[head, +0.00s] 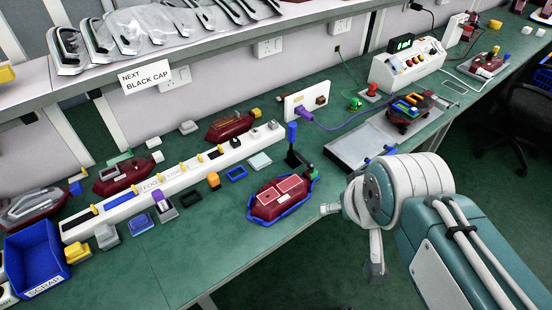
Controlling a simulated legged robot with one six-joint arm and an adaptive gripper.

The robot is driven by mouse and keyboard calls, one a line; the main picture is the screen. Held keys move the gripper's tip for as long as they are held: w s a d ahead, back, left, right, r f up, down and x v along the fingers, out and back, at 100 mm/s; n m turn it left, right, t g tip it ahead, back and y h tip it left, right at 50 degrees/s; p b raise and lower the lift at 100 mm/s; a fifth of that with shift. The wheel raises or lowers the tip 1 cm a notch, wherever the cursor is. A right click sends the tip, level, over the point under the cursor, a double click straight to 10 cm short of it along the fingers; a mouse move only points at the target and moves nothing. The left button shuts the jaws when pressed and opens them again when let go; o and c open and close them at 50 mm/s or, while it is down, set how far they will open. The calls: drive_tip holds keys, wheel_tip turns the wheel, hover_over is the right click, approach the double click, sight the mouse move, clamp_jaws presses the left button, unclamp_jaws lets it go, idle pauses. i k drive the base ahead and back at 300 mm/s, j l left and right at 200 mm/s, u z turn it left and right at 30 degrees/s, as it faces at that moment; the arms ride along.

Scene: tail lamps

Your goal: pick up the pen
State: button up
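I cannot make out a pen for certain on the green bench (215,262). A dark upright piece with a blue top (292,133) stands near the bench middle, and a small purple-topped piece (160,200) stands farther left; both are too small to identify. My white and teal arm comes in from the lower right. My gripper (374,272) seems to be at the arm's end, beyond the bench's front edge and apart from the things on it. Its fingers are not clear, and no held object shows.
A red lamp in a blue frame (280,197) sits near the front edge, left of my arm. A long white strip (175,188), a blue scrap bin (35,260) and more lamps crowd the left. A grey plate (358,142) lies behind my arm. A shelf (200,45) overhangs the back.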

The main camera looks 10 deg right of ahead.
sight(160, 199)
drive_tip(key=u, duration=1.35)
